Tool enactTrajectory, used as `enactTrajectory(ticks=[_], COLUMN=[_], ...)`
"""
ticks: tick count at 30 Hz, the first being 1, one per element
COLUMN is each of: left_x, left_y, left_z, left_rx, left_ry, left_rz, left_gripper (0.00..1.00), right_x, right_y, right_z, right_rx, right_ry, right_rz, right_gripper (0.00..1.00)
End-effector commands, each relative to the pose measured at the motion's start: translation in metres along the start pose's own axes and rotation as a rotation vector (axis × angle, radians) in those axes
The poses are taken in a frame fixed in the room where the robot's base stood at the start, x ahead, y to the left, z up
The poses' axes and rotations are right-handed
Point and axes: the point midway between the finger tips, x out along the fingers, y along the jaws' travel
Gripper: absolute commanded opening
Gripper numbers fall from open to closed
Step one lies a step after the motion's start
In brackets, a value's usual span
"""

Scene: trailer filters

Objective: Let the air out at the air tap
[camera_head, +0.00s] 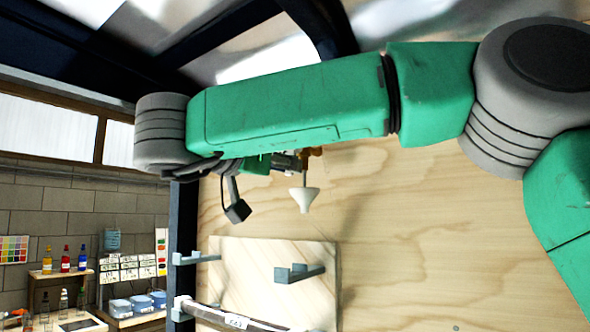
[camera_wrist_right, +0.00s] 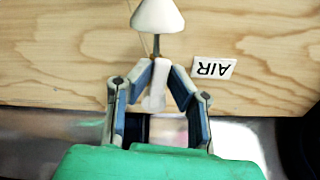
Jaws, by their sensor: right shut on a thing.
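The air tap shows in the right wrist view as a white lever (camera_wrist_right: 155,92) on a thin stem, with a white cone (camera_wrist_right: 158,15) above it in the picture. A tag reading AIR (camera_wrist_right: 214,68) is on the wooden wall beside it. In the head view a brass-coloured fitting (camera_head: 313,153) and the white cone (camera_head: 304,197) hang below my right forearm. My right gripper (camera_wrist_right: 162,78) has its blue-grey fingers on both sides of the lever and is shut on it. In the head view my right gripper (camera_head: 287,163) is mostly hidden by my green arm. My left gripper is not in view.
A pale board (camera_head: 265,258) with grey brackets (camera_head: 300,273) is on the plywood wall below the cone. A rail (camera_head: 225,318) runs along the bottom. Shelves with bottles (camera_head: 65,260) and blue-lidded tubs (camera_head: 140,303) stand at the left. The wall to the right is bare.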

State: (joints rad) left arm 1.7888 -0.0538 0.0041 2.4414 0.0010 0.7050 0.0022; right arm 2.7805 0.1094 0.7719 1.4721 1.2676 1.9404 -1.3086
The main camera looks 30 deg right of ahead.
Motion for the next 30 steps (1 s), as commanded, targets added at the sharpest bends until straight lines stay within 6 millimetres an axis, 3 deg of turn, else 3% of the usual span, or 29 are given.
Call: enactTrajectory(ticks=[1, 17, 30], left_x=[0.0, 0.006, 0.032], left_y=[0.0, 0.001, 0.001], left_z=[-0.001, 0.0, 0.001], left_rx=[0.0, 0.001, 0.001], left_ry=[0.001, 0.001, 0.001], left_rz=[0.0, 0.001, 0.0], left_gripper=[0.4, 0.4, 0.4], right_x=[-0.006, 0.011, 0.017], right_y=[-0.003, -0.001, -0.01], right_z=[-0.003, -0.003, -0.004], right_rx=[0.003, 0.1, 0.475], right_ry=[0.008, 0.0, -0.006], right_rz=[-0.025, -0.021, -0.015], right_gripper=[0.0, 0.0, 0.0])
